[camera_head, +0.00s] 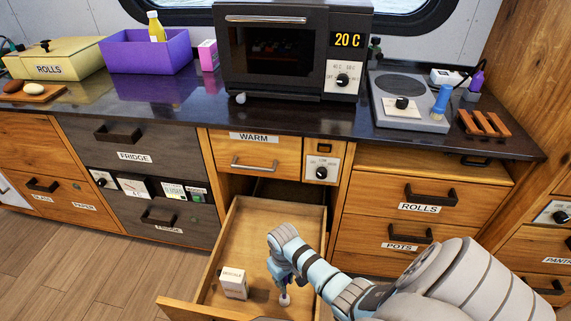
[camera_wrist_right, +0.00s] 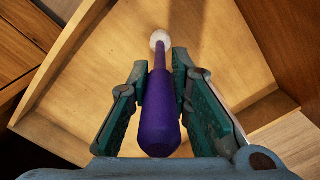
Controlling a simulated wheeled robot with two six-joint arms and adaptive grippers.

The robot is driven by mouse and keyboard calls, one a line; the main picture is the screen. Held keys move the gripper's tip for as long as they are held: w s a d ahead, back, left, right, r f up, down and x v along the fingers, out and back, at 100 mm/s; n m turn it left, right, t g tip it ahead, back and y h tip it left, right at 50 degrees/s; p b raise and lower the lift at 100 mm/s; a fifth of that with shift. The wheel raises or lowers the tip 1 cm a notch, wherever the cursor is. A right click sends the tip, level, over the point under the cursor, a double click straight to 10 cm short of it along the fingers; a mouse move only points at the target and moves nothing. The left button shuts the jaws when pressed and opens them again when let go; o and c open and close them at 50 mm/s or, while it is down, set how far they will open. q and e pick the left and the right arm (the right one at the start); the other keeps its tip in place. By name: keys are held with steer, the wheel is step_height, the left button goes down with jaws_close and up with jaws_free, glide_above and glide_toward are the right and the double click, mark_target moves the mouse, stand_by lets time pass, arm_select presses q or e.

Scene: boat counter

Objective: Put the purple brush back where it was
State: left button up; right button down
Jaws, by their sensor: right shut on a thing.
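The purple brush (camera_wrist_right: 160,110) is between the fingers of my right gripper (camera_wrist_right: 161,72), with its thick purple handle towards the wrist camera and its pale round tip (camera_wrist_right: 160,40) pointing away over the drawer's wooden floor. In the head view my right gripper (camera_head: 281,275) is inside the open lower drawer (camera_head: 258,225), in its right half, shut on the brush. The brush's pale tip (camera_head: 285,299) shows below the fingers. I cannot tell whether it touches the drawer floor. My left gripper is not in view.
A small white box (camera_head: 234,283) stands in the drawer's left half. The WARM drawer (camera_head: 244,164) above is shut. A hot plate (camera_head: 402,107), a blue-handled item (camera_head: 441,101), a purple bottle-like item (camera_head: 477,80) and a wooden rack (camera_head: 484,124) stand on the right counter.

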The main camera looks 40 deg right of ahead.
steer(key=shift+w, duration=0.1)
steer(key=c, duration=1.5)
jaws_free()
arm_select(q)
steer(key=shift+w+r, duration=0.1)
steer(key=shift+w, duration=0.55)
arm_select(e)
steer(key=shift+r, duration=0.1)
step_height(320, 180, up, 12)
steer(key=p, duration=0.5)
steer(key=shift+p, duration=0.35)
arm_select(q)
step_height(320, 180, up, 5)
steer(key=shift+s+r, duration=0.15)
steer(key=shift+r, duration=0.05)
arm_select(e)
steer(key=shift+w, duration=0.1)
